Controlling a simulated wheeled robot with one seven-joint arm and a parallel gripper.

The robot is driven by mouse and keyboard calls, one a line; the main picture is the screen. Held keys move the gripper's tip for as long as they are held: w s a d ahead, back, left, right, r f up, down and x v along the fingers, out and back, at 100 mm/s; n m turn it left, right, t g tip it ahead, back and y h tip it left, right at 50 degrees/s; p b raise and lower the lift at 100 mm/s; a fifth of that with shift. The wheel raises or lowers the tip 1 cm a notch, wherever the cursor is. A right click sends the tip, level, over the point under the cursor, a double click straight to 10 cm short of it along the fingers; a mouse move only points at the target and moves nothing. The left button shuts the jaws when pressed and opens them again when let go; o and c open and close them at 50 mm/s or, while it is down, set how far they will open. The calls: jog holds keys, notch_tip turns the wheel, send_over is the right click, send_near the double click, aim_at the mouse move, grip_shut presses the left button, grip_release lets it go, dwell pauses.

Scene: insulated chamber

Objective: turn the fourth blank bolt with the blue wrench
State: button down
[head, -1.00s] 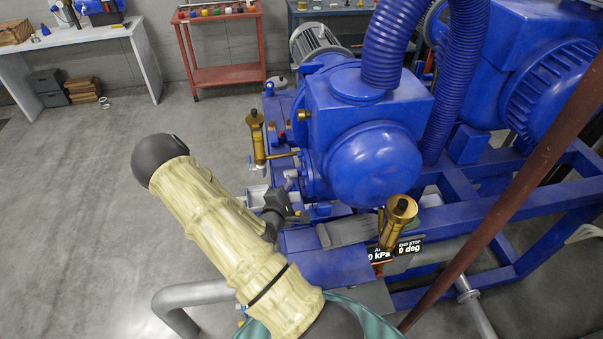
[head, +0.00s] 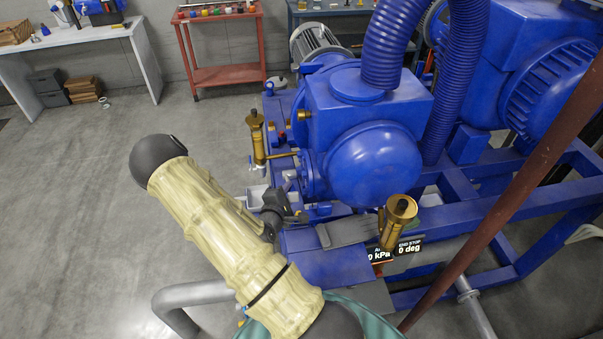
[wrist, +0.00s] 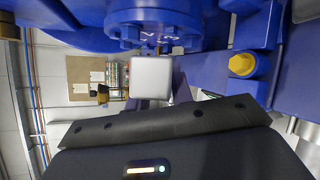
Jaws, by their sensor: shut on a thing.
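My gripper (head: 293,212) is in the middle of the head view, low beside the blue pump's round flange (head: 311,172). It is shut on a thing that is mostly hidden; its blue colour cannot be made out. In the wrist view the flange (wrist: 152,28) with its ring of bolts is at the top. A pale grey block (wrist: 152,78) stands just below it, in front of the dark gripper body (wrist: 165,125). Which bolt is the fourth blank one cannot be told, nor whether the wrench touches one.
A yellow cap (wrist: 242,64) sits right in the wrist view. Brass fittings (head: 257,138) and (head: 397,220) stand on either side of the pump. A display (head: 395,251) reads kPa and deg.

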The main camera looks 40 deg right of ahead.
dwell(0.4)
jog(key=shift+w+a, duration=0.45)
jog(key=shift+a, duration=0.25)
jog(key=shift+w+a, duration=0.4)
jog(key=shift+a, duration=0.25)
